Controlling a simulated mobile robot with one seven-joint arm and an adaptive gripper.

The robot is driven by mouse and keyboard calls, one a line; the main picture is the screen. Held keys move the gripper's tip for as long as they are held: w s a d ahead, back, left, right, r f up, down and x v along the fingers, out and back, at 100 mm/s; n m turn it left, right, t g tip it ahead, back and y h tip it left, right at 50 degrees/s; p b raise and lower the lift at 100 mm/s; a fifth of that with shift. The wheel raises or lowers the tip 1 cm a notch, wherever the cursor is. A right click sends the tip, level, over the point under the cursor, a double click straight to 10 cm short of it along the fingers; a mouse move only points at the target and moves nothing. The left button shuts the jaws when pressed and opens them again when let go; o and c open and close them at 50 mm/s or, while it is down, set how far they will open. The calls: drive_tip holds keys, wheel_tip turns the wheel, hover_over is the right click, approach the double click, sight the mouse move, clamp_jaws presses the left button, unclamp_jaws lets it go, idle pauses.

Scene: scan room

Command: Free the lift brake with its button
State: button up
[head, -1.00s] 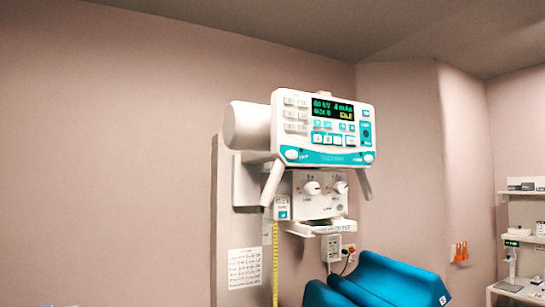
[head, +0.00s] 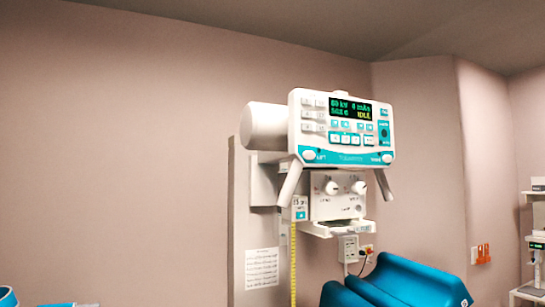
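The x-ray tube head's control panel (head: 341,128) hangs on a wall-side column (head: 245,215) right of the middle. It has a lit green display (head: 350,110) and small keys. A round white button (head: 309,155) sits at its lower left, beside lettering that looks like LIFT. A similar round button (head: 387,157) sits at the lower right; its label is too small to read surely. Two white handles slant down below the panel. My gripper is not in view.
A collimator box (head: 338,207) with two knobs hangs under the panel. A yellow tape (head: 293,265) hangs beside it. Blue padding (head: 400,283) lies below right. Shelves stand at the far right. Blue items show at the bottom left corner. The left wall is bare.

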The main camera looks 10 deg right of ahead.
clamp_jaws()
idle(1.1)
